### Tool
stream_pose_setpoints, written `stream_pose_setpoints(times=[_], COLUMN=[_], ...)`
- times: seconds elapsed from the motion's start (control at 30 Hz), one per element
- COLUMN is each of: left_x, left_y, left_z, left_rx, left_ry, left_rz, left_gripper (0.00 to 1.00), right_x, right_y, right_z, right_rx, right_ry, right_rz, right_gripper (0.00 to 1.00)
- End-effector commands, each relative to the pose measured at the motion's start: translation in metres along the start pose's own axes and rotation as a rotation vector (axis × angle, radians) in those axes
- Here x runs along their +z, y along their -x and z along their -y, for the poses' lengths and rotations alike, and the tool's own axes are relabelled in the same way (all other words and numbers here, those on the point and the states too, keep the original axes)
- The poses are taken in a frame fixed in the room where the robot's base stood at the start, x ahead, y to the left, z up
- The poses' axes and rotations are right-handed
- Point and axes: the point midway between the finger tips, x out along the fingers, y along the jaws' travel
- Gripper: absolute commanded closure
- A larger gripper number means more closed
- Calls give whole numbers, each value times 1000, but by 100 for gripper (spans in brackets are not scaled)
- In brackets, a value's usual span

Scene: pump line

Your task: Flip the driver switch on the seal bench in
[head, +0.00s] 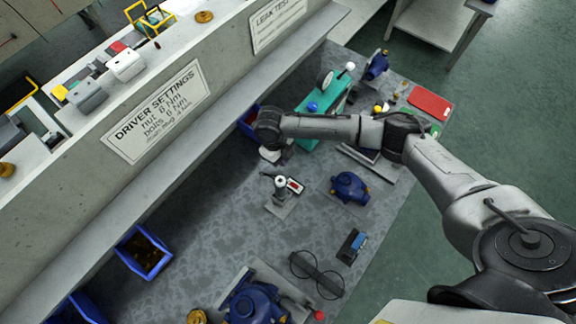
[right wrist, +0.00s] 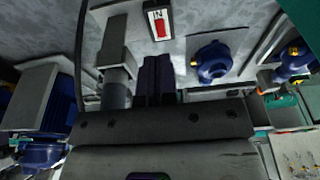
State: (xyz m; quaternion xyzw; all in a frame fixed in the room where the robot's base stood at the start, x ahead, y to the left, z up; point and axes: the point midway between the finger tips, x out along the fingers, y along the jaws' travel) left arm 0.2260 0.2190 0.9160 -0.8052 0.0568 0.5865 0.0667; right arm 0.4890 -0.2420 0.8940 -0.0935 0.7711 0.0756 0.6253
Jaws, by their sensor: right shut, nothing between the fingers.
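The driver switch (head: 294,186) is a small white-framed plate with a red part, beside a grey upright driver holder (head: 282,198) on the bench. In the right wrist view the switch (right wrist: 158,21) shows red with a dark-lettered white end; I cannot read its setting for certain. My right gripper (head: 275,156) is behind the switch in the head view, toward the wall, and partly hidden by its own wrist. In the right wrist view the dark fingers (right wrist: 158,62) are together, empty, pointing toward the switch with a gap between. My left gripper is not in view.
A blue pump (head: 350,187) stands right of the switch. A teal fixture (head: 322,115) is behind, near my right arm. A blue bin (head: 143,252) sits by the wall, which bears the driver settings sign (head: 157,110). Bench left of the switch is clear.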

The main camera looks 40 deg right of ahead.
Motion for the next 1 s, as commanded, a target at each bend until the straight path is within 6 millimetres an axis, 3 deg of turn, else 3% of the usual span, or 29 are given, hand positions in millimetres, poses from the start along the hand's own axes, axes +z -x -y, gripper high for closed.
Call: stream_pose_setpoints(times=[0.3,1.0], left_x=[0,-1], left_y=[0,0], left_z=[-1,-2], left_rx=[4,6], left_ry=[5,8], left_rz=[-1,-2], left_gripper=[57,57], right_x=[9,10], right_y=[23,24], right_z=[0,0], right_rx=[0,0], right_ry=[0,-12], right_rz=[1,0], right_gripper=[100,100])
